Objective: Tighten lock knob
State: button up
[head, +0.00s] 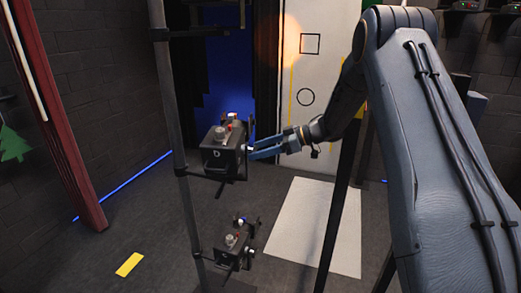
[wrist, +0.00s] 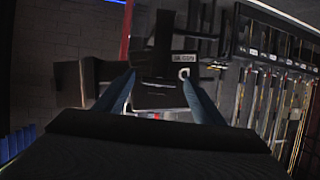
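The upper dark box (head: 226,150) is clamped to a vertical pole. It has a grey knob, a red part and a white ring mark on its front. A small pale knob-like part (head: 249,149) shows at its right side; I cannot tell for sure that it is the lock knob. My gripper (head: 252,148) reaches this right side from the right, its blue fingers apart. In the wrist view my gripper (wrist: 158,77) is open, with the dark box (wrist: 155,98) and its label beyond and between the fingertips. Contact cannot be told.
A similar lower box (head: 235,246) hangs on the same pole (head: 173,110). A dark post (head: 341,200) stands right of it. A white floor panel (head: 305,222) and yellow mark (head: 130,264) lie on the floor. A red-brown post (head: 58,120) stands at left.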

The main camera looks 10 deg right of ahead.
jog(key=shift+r, duration=0.1)
notch_tip(320, 180, up, 10)
jog(key=b, duration=0.4)
dwell(0.5)
jog(key=w+d+f+m+t+h+b, duration=0.2)
jog(key=w+d+m+t+h+b, duration=0.15)
jog(key=m+t+h, duration=0.35)
jog(key=s+d+f+m+h+b, duration=0.2)
jog(key=s+d+f+m+h, duration=0.25)
jog(key=s+d+f, duration=0.4)
jog(key=s+a+f+m+g, duration=0.1)
jog(key=s+f+g, duration=0.2)
jog(key=s, duration=0.7)
jog(key=s+a+f+m+g+h+b, duration=0.1)
jog(key=s+f+g, duration=0.2)
jog(key=s+f, duration=0.4)
jog(key=s+a+f+m+g, duration=0.1)
jog(key=s+f+g, duration=0.2)
jog(key=s, duration=0.9)
jog(key=shift+s+f+g+b, duration=0.3)
jog(key=shift+s+f+b, duration=0.1)
jog(key=shift+f, duration=0.5)
